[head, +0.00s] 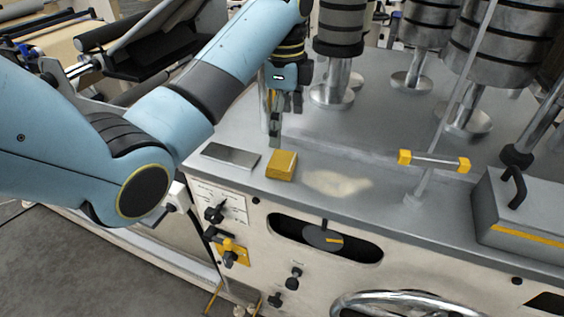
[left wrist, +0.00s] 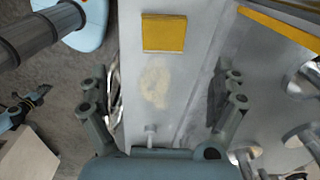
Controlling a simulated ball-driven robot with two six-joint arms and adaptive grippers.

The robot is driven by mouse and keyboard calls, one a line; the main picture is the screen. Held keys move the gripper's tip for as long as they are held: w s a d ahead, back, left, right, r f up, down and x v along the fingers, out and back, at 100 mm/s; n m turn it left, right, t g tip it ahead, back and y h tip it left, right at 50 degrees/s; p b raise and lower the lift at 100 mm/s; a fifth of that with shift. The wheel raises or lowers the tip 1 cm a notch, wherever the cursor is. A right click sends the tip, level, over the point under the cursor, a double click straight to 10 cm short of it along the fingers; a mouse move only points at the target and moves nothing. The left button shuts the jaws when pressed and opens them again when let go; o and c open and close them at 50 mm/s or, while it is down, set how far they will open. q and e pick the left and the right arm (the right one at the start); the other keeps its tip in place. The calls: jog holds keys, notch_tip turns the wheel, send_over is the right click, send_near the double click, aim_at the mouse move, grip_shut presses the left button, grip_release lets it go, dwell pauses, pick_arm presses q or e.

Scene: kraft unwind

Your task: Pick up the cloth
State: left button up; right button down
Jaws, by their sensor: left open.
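The cloth appears to be the small folded yellow pad (head: 282,165) lying flat near the front edge of the grey machine top (head: 390,191). It also shows at the top of the left wrist view (left wrist: 163,33), beyond my fingertips. My left gripper (head: 275,140) points down just above and behind the pad in the head view. It is open and empty, with its two fingers spread apart in the left wrist view (left wrist: 165,88). The pad is apart from the fingers. My right gripper is in neither view.
A pale smear (head: 337,184) marks the top right of the pad. A flat grey plate (head: 230,156) lies to its left. A rod with yellow ends (head: 434,161), dark-banded rollers (head: 340,30) and a grey box with a handle (head: 530,215) stand farther right.

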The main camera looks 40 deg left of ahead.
pick_arm(q)
send_over(283, 160)
jog(key=f, duration=0.4)
jog(key=shift+s+d+f, duration=0.1)
jog(key=shift+s+d, duration=0.15)
jog(key=f, duration=0.4)
jog(key=f+p, duration=0.1)
jog(key=f, duration=0.1)
jog(key=shift+w+a, duration=0.3)
jog(key=c, duration=1.2)
